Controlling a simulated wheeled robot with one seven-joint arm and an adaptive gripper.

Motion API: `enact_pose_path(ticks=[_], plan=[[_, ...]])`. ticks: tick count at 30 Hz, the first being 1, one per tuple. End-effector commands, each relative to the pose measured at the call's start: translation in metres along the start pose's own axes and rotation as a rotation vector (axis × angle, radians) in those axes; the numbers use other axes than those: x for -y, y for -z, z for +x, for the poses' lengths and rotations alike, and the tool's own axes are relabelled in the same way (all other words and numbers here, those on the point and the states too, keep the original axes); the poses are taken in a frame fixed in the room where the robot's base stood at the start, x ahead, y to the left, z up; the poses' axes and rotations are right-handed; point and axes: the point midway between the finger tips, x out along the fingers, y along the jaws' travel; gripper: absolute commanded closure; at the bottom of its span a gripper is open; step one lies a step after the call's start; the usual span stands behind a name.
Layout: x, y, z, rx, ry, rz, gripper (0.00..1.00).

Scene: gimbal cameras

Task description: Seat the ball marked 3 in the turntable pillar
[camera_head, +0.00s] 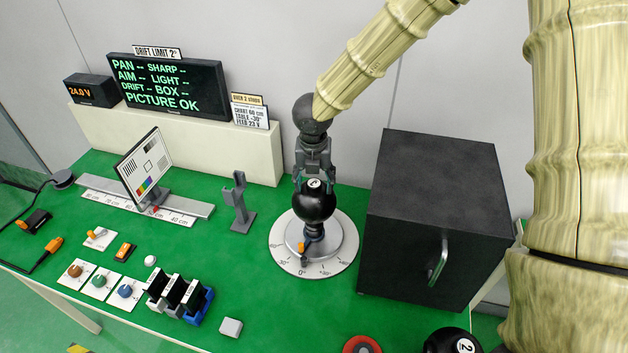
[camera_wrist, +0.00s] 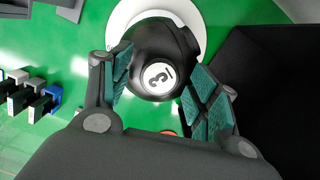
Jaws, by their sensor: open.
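The black ball marked 3 (camera_head: 314,206) sits upright over the round turntable (camera_head: 336,262), with its white number patch on top.
A black box with a handle (camera_head: 440,190) stands close on the right. A ball marked 2 (camera_head: 440,341) and a red ring (camera_head: 362,345) are at the front edge. A grey forked stand (camera_head: 240,205) and chart board (camera_head: 145,165) are left. The screen reads PICTURE OK (camera_head: 165,85).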

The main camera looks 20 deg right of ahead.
Motion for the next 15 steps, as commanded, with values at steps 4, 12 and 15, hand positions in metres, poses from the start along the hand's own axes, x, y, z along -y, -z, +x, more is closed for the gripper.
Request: enact_pose_path(ticks=[4,12,15], plan=[[-0.001,-0.001,-0.012,0.002,-0.002,0.000,0.40],[0.000,-0.001,-0.059,0.003,-0.004,0.001,0.40],[0.000,-0.001,-0.077,0.003,-0.003,0.000,0.40]])
